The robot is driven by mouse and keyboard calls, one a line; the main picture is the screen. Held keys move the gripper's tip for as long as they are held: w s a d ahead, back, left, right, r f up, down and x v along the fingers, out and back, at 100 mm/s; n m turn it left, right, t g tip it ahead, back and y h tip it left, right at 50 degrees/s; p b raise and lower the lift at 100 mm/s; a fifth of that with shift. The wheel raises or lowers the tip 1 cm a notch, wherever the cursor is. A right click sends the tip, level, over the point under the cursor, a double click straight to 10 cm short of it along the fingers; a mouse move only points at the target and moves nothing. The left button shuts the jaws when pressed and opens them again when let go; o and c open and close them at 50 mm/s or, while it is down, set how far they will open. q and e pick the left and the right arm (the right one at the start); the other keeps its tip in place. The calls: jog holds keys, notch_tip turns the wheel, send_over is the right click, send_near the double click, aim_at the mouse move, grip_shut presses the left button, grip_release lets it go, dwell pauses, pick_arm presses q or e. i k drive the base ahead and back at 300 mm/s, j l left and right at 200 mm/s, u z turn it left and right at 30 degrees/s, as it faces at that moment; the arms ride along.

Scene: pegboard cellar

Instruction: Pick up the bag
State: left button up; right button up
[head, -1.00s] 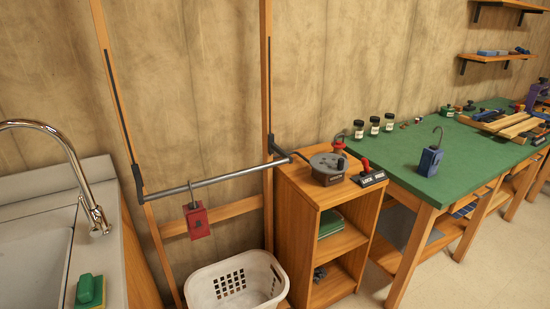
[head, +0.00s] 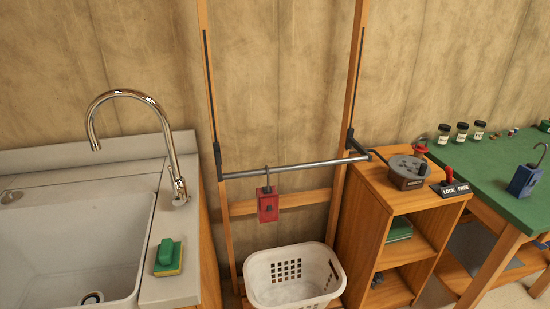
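No plain bag can be made out. A small red block-like item with a dark mark (head: 268,206) hangs by a hook from the horizontal metal bar (head: 290,168), above the laundry basket. A similar blue item with a grey hook (head: 523,181) stands on the green-topped workbench (head: 480,162) at the right. I cannot tell whether either is the bag. Neither of my grippers shows in the head view.
A sink (head: 70,235) with a tap (head: 176,172) and a green-yellow sponge (head: 168,258) is at the left. A wooden shelf unit (head: 372,215) bears a round grey device (head: 407,170) and a "LOCK FREE" lever (head: 451,188).

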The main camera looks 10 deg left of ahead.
aim_at(526, 177)
jog(key=i+l, duration=0.1)
jog(key=l, duration=0.65)
jog(key=i+l, duration=0.15)
jog(key=l, duration=0.25)
jog(key=i+l, duration=0.1)
jog(key=l, duration=0.3)
